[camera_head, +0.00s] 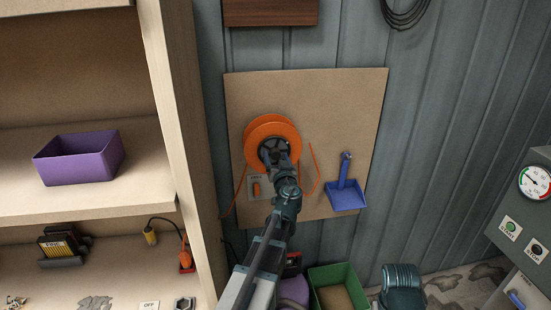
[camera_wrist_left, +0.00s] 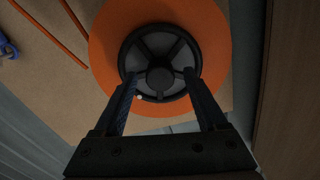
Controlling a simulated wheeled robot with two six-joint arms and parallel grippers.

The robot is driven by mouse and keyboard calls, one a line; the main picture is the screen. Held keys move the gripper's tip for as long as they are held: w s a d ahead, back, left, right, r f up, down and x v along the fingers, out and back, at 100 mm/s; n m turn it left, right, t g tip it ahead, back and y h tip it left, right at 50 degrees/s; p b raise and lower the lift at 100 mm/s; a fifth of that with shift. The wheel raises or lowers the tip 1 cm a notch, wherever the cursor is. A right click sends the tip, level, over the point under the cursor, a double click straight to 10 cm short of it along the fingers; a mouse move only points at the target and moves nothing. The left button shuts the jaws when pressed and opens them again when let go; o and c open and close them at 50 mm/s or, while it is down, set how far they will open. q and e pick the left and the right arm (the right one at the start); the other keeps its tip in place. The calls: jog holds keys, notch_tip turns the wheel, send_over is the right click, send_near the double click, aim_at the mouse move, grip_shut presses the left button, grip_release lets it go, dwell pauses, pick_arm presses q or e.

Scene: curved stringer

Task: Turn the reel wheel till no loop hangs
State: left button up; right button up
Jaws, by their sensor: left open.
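The orange reel wheel (camera_head: 270,128) is mounted on a tan board, with a dark spoked hub. It fills the upper middle of the left wrist view (camera_wrist_left: 105,50), where the round hub (camera_wrist_left: 160,78) shows spokes and a central boss. My left gripper (camera_head: 278,152) is at the front of the hub. Its open fingers (camera_wrist_left: 161,73) lie either side of the boss; contact with the hub is unclear. An orange cord (camera_head: 316,170) hangs in a loop right of the reel, and another length runs down at its left. Two cord strands (camera_wrist_left: 52,35) show in the left wrist view. My right gripper is out of view.
The board (camera_head: 350,100) also carries a labelled plate with an orange part and a blue dustpan (camera_head: 346,194). A wooden shelf (camera_head: 170,100) with a purple bin (camera_head: 80,160) stands left. A green crate (camera_head: 340,280) is below, and a gauge panel (camera_head: 520,230) stands right.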

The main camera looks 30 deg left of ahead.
pick_arm(q)
grip_shut()
jog(key=shift+m, duration=0.3)
jog(key=m, duration=0.3)
jog(key=shift+m, duration=0.4)
jog(key=m, duration=0.4)
jog(key=shift+m, duration=0.3)
jog(key=m, duration=0.4)
jog(key=shift+m, duration=2.5)
